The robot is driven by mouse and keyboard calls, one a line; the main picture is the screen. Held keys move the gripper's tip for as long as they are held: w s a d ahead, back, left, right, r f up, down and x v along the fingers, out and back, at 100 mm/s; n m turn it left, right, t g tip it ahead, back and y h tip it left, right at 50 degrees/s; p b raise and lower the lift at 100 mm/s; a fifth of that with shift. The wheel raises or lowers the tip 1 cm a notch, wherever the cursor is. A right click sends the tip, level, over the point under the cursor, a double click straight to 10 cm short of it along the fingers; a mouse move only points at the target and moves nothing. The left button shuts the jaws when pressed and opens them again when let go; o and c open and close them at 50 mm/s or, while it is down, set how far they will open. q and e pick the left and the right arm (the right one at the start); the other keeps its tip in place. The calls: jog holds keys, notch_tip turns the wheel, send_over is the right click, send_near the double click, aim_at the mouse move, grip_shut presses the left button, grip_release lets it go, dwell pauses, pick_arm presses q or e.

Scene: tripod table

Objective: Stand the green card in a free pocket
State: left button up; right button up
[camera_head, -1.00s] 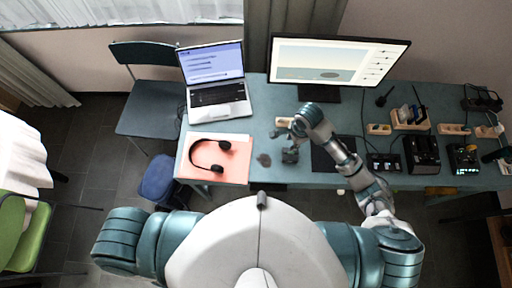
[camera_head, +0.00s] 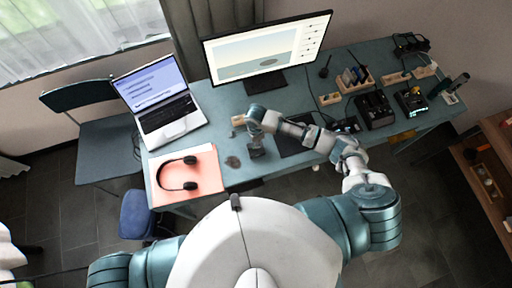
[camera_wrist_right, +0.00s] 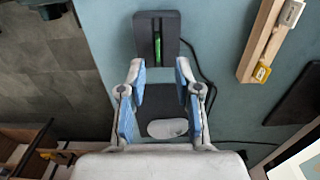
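A green card (camera_wrist_right: 160,46) shows edge-on in the slot of a dark grey block (camera_wrist_right: 144,36) in the right wrist view. In the head view the block appears as a small dark shape (camera_head: 232,162) near the desk's front edge; the card cannot be made out there. My right gripper (camera_wrist_right: 160,72) is open and empty, its fingertips on either side of the block's near end and apart from the card. In the head view the right gripper (camera_head: 257,152) is just right of the block. A wooden rack (camera_head: 368,86) holds several cards at the back right. My left gripper is out of view.
A wooden strip (camera_wrist_right: 262,42) and a dark cable (camera_wrist_right: 202,62) lie near the block. The laptop (camera_head: 168,112), headphones (camera_head: 176,172) on a pink mat and the monitor (camera_head: 268,48) take up the left and back. Black devices (camera_head: 374,109) stand right.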

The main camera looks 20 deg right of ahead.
jog(key=f, duration=0.5)
jog(key=shift+s+a, duration=0.1)
jog(key=shift+a, duration=0.2)
grip_shut()
